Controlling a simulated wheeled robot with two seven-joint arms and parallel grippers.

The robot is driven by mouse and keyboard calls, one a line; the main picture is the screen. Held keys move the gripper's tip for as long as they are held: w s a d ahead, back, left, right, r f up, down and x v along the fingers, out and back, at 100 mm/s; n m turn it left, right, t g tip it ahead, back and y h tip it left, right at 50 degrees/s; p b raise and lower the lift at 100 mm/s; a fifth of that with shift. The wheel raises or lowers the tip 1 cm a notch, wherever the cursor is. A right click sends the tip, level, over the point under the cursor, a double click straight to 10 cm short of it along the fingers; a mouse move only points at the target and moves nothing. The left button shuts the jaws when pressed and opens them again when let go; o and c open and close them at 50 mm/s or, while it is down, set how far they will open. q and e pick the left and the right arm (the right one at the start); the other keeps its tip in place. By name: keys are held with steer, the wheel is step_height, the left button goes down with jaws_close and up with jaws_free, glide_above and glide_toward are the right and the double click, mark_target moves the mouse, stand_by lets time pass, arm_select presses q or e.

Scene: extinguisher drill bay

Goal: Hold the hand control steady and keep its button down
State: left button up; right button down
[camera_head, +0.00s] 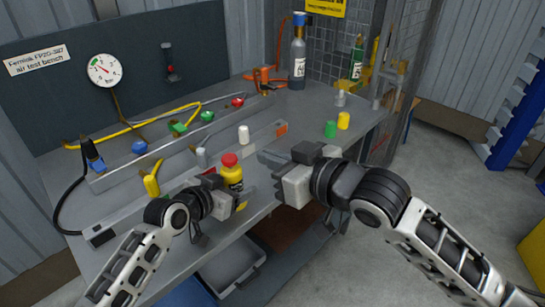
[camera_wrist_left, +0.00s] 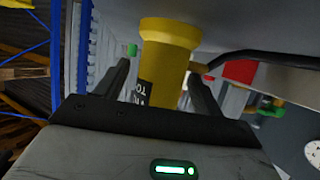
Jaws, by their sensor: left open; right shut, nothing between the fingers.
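The hand control (camera_head: 232,177) is a yellow body with a dark label and a red button on top. It stands upright at the bench's front edge. In the left wrist view its yellow body (camera_wrist_left: 168,45) shows between the two fingers. My left gripper (camera_head: 229,192) is open around its lower part, and the red button (camera_head: 229,159) is clear above the fingers. My right gripper (camera_head: 270,160) is shut and empty, to the right of the button and apart from it. The button's top is not visible in the left wrist view.
A rail (camera_head: 185,153) with coloured knobs and hoses runs along the bench behind. A dial gauge (camera_head: 104,70) hangs on the back panel. A bottle (camera_head: 298,55) stands at the back. Green (camera_head: 330,129) and yellow (camera_head: 343,121) caps stand to the right. Floor is open at right.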

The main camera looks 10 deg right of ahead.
arm_select(q)
steer(key=v, duration=1.2)
steer(key=shift+s, duration=0.1)
